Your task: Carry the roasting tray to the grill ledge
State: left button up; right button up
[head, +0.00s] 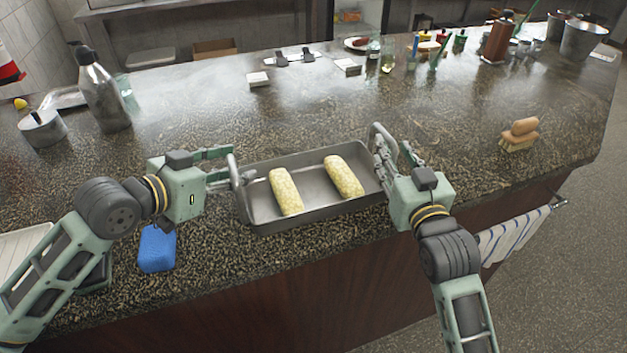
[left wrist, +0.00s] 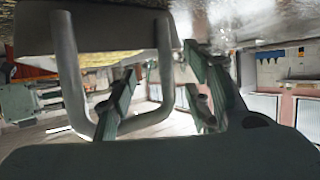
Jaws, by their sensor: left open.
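The grey metal roasting tray (head: 315,208) rests on the dark stone counter near its front edge, with two pale yellow loaf-like pieces (head: 286,192) (head: 343,177) in it. It has an upright loop handle at each end. My left gripper (head: 226,168) is at the left handle (head: 235,172), open. In the left wrist view its fingers (left wrist: 158,95) stand apart, with one side of the handle loop (left wrist: 168,65) between them. My right gripper (head: 397,155) is at the right handle (head: 376,130). Its fingers look apart, with the handle partly hidden by them.
A blue sponge (head: 157,248) lies left of the tray by the front edge. A bottle (head: 103,95) and a round pot (head: 42,130) stand at the back left. A brush (head: 519,136) lies to the right. The counter (head: 330,110) behind the tray is mostly clear. A striped towel (head: 515,235) hangs at the front.

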pick_arm(q)
jog(key=shift+w+d+f, duration=0.2)
jog(key=shift+w+d, duration=0.15)
pick_arm(e)
jog(key=shift+w, duration=0.3)
pick_arm(q)
jog(key=shift+c, duration=0.5)
pick_arm(e)
jog(key=shift+c, duration=0.4)
